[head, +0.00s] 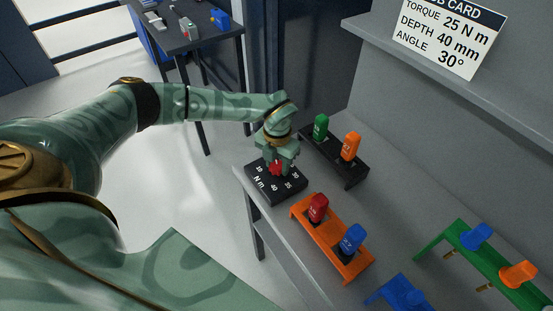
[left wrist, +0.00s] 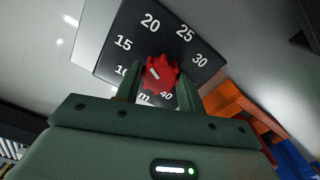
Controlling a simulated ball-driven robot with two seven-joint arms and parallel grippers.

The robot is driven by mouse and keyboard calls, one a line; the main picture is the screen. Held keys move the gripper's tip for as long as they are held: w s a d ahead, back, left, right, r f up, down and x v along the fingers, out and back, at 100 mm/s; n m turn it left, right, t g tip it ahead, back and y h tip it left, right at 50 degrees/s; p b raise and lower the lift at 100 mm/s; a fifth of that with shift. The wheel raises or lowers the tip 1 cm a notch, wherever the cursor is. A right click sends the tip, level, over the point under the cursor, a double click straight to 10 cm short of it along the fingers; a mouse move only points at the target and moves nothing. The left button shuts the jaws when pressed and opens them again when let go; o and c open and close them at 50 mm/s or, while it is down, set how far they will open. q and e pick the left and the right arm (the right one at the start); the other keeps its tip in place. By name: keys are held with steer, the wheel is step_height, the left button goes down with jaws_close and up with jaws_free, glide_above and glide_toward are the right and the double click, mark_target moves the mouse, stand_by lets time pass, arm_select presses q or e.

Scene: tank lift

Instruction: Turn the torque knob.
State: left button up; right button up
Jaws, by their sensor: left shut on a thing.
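The torque knob is red and lobed and sits on a black dial block (head: 262,188) at the near left corner of the bench. My left gripper (head: 279,160) reaches down over the block and is shut on the red knob (head: 275,169). In the left wrist view the knob (left wrist: 161,75) sits between the two green fingers, with a short white mark on its upper left part. The mark lies on the side of 10 and 15; its exact reading is hard to tell. The dial block (left wrist: 170,48) shows 20, 25 and 30 clearly; my fingers hide part of the scale.
A card (head: 450,38) on the shelf reads torque 25 N m, depth 40 mm, angle 30°. A black rack (head: 335,160), an orange rack (head: 335,237) and a green rack (head: 480,255) hold coloured-handled tools on the bench. A dark side table (head: 185,42) stands behind.

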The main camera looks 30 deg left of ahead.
arm_select(q)
steer(key=m+p, duration=0.1)
steer(key=m, duration=0.2)
steer(key=shift+r, duration=0.15)
steer(key=m+p, duration=0.1)
steer(key=m, duration=0.2)
steer(key=shift+m, duration=0.3)
steer(key=m+p, duration=0.1)
steer(key=m, duration=0.2)
steer(key=shift+w, duration=0.1)
steer(key=shift+m+p, duration=0.45)
steer(key=shift+m, duration=1.35)
steer(key=o, duration=1)
steer(key=shift+c, duration=0.2)
